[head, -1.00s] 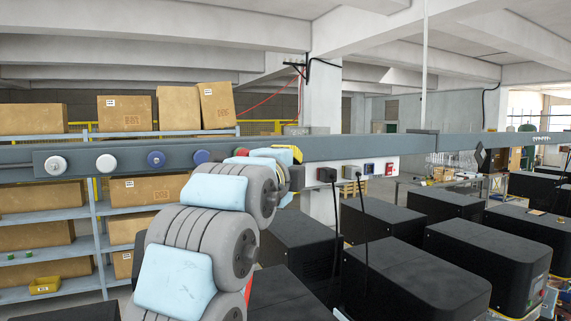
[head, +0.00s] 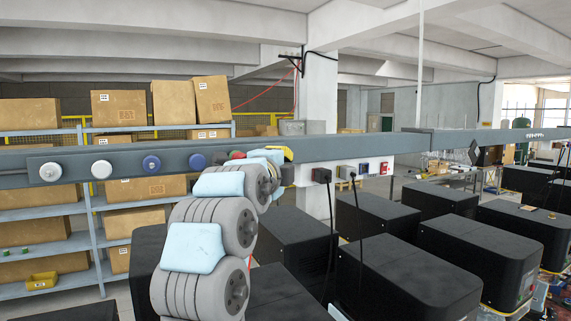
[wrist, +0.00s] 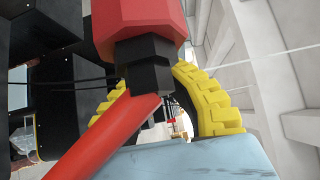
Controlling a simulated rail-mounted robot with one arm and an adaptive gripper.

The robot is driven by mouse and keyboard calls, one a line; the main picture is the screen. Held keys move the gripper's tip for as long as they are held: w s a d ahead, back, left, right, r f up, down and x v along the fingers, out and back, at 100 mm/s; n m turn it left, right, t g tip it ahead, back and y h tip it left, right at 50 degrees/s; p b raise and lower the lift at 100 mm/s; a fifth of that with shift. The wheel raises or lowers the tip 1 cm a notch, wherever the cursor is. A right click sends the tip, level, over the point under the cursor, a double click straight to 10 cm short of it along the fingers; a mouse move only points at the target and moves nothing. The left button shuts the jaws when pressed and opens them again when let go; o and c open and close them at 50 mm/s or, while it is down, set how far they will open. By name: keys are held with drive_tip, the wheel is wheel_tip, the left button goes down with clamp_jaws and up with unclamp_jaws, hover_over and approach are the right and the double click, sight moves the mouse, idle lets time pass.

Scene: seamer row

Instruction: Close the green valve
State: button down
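In the head view, my gripper (head: 280,154) is at the grey rail, to the right of a small red knob (head: 237,155). A small patch of green (head: 226,155) shows beside that knob, mostly hidden; I cannot tell whether it is the green valve. In the wrist view, a red cylinder (wrist: 138,22) on a black stem and a red bar (wrist: 105,138) fill the near middle. Yellow ribbed parts (wrist: 212,103), seemingly my gripper's, lie behind them. No green valve shows in the wrist view. The finger opening is not clear.
Sockets (head: 321,175) hang to the right of my gripper. Black machines (head: 398,275) stand below right. Shelves with boxes (head: 118,108) stand behind.

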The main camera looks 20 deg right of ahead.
drive_tip(key=shift+w+a+b, duration=0.15)
drive_tip(key=shift+w+b, duration=0.45)
drive_tip(key=shift+w, duration=0.5)
